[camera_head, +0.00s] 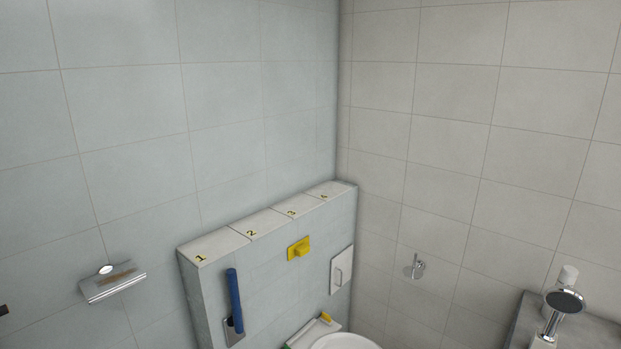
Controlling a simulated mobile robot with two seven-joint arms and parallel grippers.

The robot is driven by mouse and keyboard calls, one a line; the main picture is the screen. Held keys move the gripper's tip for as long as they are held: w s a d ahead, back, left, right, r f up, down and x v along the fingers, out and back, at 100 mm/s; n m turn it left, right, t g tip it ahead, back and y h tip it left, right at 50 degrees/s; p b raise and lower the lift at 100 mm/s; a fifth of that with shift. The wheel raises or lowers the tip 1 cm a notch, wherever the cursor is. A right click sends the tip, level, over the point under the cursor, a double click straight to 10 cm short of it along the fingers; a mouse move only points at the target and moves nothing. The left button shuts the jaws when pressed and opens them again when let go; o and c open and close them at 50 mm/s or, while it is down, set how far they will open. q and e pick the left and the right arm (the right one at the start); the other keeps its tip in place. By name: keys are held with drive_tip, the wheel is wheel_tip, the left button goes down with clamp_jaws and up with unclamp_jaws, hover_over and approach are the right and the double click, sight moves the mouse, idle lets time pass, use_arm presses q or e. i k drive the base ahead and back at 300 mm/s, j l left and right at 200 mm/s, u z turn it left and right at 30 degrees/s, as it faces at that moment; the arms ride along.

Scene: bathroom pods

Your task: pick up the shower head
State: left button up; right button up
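The shower head (565,301) is at the lower right. It has a round dark face with a chrome rim, turned upward, and a chrome handle (550,325) running down from it. It is beside a grey ledge, and its lower end meets a whitish part near the bottom edge. I cannot tell how it is held there. Neither of my grippers is in view.
A white-capped object (568,274) stands just behind the shower head on the grey ledge (522,312). A chrome wall hook (415,266), a toilet (345,342), a numbered tiled ledge (262,222), a blue handle (235,300) and a chrome holder (112,283) are farther left.

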sight(561, 300)
drive_tip(key=k+z, duration=0.1)
drive_tip(key=z, duration=1.25)
